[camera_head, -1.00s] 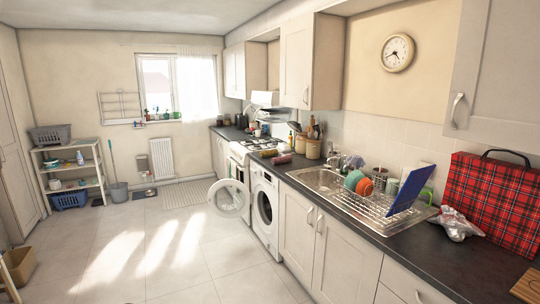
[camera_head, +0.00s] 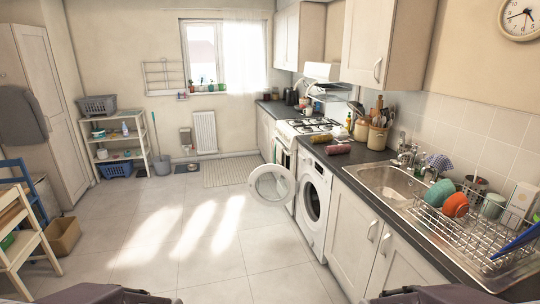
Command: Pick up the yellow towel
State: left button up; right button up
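Two rolled cloths lie side by side on the dark counter (camera_head: 375,158), between the hob and the sink. The farther one is a yellowish roll (camera_head: 322,138), which looks like the yellow towel. The nearer one is a reddish roll (camera_head: 338,149). Both are small and far off, and nothing touches them from my side. Dark parts of my arms show at the bottom left and bottom right edges. Neither of my grippers is in view.
The washer (camera_head: 313,205) under the counter has its round door (camera_head: 271,184) swung open into the room. Jars (camera_head: 378,137) stand beside the rolls. A dish rack (camera_head: 470,235) sits by the sink (camera_head: 385,182). The tiled floor is clear in the middle.

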aim_at(323, 137)
jog(key=i+u, duration=0.1)
jog(key=i, duration=0.6)
jog(key=i+u, duration=0.1)
jog(key=i, duration=0.6)
jog(key=i+l, duration=0.15)
jog(key=i, duration=0.55)
jog(key=i+l+u, duration=0.15)
jog(key=i, duration=0.55)
jog(key=i+l, duration=0.25)
jog(key=i, duration=0.2)
jog(key=i+l+u, duration=0.1)
jog(key=i+l, duration=0.15)
jog(key=i, duration=0.2)
jog(key=i+l, duration=0.25)
jog(key=i, duration=0.2)
jog(key=i+l, duration=0.1)
jog(key=i+l+z, duration=0.1)
jog(key=l, duration=0.25)
